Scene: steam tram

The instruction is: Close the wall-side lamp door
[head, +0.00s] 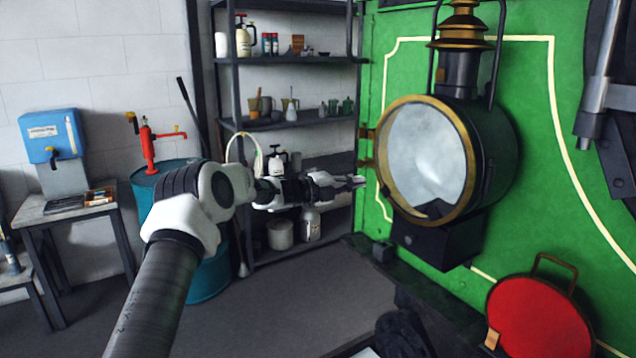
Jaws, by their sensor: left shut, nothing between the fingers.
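The lamp (497,150) is a black drum with a brass chimney, mounted in front of the green panel. Its round lamp door (425,150) has a brass rim and pale glass, and faces me and to the left. Brass hinge pieces show at the rim's left. The rim looks close to the drum; I cannot tell whether it is fully closed. My left gripper (357,181) is shut and empty, pointing right, just left of the door's rim in the picture. Whether it touches is not clear; a gap shows in the picture. My right gripper is out of view.
A red disc (540,318) with a brass handle is at the lower right. A dark shelf rack (290,60) with cans and bottles stands behind my arm. A teal drum (208,280) with a red pump and a small table (45,212) stand left. Grey floor is open between.

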